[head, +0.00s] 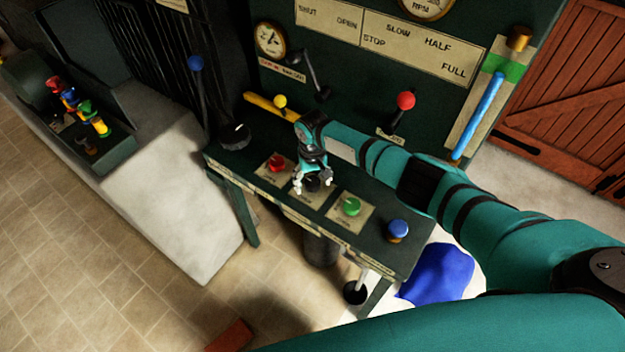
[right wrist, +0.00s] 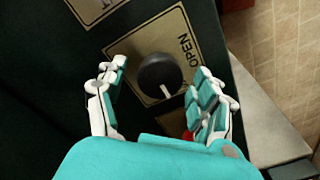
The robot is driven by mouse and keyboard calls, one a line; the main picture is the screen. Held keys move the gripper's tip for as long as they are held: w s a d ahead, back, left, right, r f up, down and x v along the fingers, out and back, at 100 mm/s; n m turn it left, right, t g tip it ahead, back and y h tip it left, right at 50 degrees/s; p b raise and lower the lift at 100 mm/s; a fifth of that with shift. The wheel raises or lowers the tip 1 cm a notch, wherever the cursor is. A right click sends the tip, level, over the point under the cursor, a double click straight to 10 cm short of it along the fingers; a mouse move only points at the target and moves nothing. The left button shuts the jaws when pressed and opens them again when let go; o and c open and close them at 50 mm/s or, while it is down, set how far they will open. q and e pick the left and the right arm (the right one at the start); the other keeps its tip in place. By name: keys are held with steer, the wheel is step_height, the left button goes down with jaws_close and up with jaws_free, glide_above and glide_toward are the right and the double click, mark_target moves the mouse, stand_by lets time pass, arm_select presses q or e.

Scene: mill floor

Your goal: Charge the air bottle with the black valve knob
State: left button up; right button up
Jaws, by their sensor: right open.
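The black valve knob (right wrist: 158,76) sits on a brass plate in the right wrist view. Its white mark points toward the bottom of that picture; OPEN is lettered to its right. In the head view the black knob (head: 313,184) is partly hidden by my right gripper (head: 312,182), which is over it. My right gripper is open, with its fingers either side of the knob; I cannot tell whether they touch it. A dark cylinder (head: 320,249) stands under the bench, possibly the air bottle. My left gripper is not in view.
A red knob (head: 276,163) and a green knob (head: 351,206) flank the black one on the bench (head: 235,166). A blue knob (head: 398,230) is at the right end. Levers and a gauge (head: 270,39) are behind. Open floor (head: 60,240) lies left.

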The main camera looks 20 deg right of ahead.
steer(key=c, duration=1.2)
